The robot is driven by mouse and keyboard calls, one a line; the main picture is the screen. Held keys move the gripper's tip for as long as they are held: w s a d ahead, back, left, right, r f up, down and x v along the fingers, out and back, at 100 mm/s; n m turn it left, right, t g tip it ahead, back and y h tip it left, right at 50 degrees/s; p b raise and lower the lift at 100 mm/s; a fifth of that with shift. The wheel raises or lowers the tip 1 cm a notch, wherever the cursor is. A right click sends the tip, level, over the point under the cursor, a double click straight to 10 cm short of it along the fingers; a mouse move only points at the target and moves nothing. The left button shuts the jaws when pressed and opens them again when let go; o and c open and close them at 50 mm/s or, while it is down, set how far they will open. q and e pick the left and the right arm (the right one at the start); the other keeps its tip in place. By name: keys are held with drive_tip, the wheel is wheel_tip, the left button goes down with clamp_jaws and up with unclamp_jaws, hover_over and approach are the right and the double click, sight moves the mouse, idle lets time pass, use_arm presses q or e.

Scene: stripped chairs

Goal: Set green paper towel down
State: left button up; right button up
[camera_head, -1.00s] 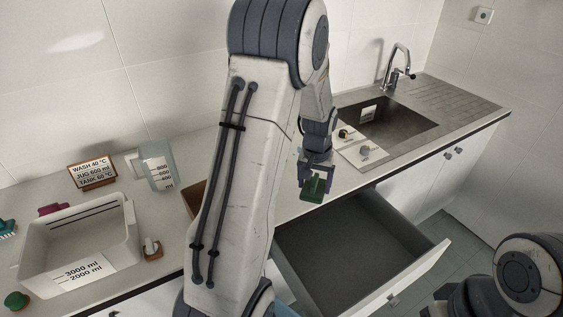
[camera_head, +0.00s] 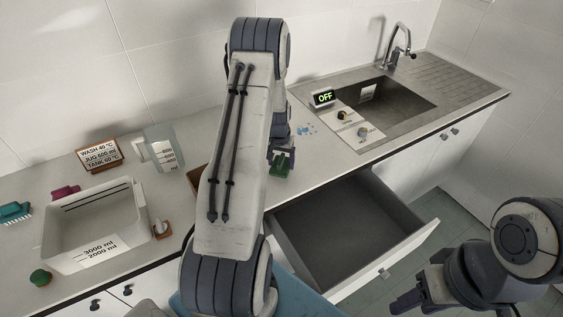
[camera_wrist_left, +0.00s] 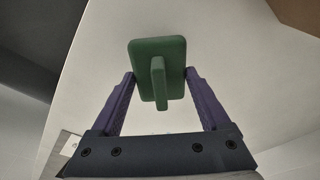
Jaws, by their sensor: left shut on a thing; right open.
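The green paper towel (camera_head: 281,168) appears as a small green block, held near the front part of the counter by my left gripper (camera_head: 283,155). In the left wrist view the green paper towel (camera_wrist_left: 174,56) is a flat rounded slab with an upright rib, between the two purple fingers of my left gripper (camera_wrist_left: 162,82). The gripper is shut on it. I cannot tell whether it touches the counter (camera_head: 325,160). My right gripper (camera_head: 412,299) is open and empty at the lower right, away from the counter, partly cut off.
An open, empty drawer (camera_head: 345,235) juts out below the counter. A sink (camera_head: 395,105) with an OFF display (camera_head: 324,97) lies to the right. Small blue bits (camera_head: 306,130) lie on the counter. A white tub (camera_head: 95,225), jug (camera_head: 164,150) and sign (camera_head: 99,156) stand left.

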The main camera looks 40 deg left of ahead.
use_arm(q)
drive_tip(key=shift+f, duration=0.75)
